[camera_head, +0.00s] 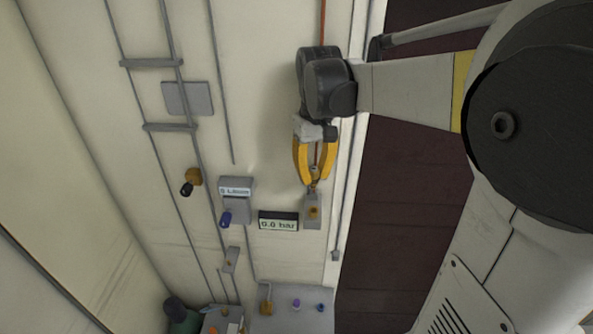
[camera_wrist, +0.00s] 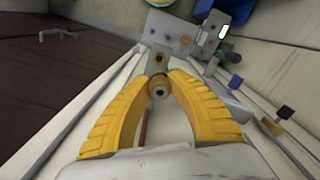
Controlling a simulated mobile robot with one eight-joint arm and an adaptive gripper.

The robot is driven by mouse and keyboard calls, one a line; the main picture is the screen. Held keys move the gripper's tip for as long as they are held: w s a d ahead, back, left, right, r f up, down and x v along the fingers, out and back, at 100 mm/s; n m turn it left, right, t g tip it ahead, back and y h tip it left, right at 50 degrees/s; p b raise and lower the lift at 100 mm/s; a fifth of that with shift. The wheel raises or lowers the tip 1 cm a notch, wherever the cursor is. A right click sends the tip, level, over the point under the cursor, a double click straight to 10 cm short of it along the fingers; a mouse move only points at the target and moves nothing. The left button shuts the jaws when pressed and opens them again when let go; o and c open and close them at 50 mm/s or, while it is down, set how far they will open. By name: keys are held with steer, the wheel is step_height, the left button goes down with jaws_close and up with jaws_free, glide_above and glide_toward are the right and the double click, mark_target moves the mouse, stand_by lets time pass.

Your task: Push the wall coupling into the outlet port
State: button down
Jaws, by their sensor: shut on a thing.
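My gripper (camera_head: 313,184) has its yellow fingers shut on the wall coupling, beside the wall. The coupling is a small, round metal piece; in the wrist view the coupling (camera_wrist: 157,90) sits between the fingertips (camera_wrist: 158,80), its end showing a dark centre. The outlet port (camera_head: 313,212) is a brass fitting on a small grey block just below the fingertips in the head view. It also shows in the wrist view (camera_wrist: 160,58), just beyond the coupling. The coupling looks close to the port and roughly in line with it; whether they touch I cannot tell.
An orange hose (camera_head: 323,20) runs along the wall behind my gripper. A display reading about 0.0 bar (camera_head: 278,221), a grey gauge box (camera_head: 237,190), a blue knob (camera_head: 226,218) and a brass valve (camera_head: 192,181) are to the left. A grey panel (camera_head: 285,318) with fittings stands below.

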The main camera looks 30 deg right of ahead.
steer(key=shift+s+r, duration=0.1)
steer(key=shift+s, duration=0.35)
steer(key=shift+w, duration=0.1)
steer(key=shift+w, duration=0.1)
steer(key=shift+f+b, duration=0.85)
steer(key=shift+f, duration=0.05)
step_height(320, 180, down, 4)
steer(key=b, duration=0.3)
steer(key=shift+f, duration=0.1)
steer(key=shift+f, duration=0.1)
steer(key=shift+f, duration=0.35)
steer(key=shift+f, duration=0.85)
stand_by(1.3)
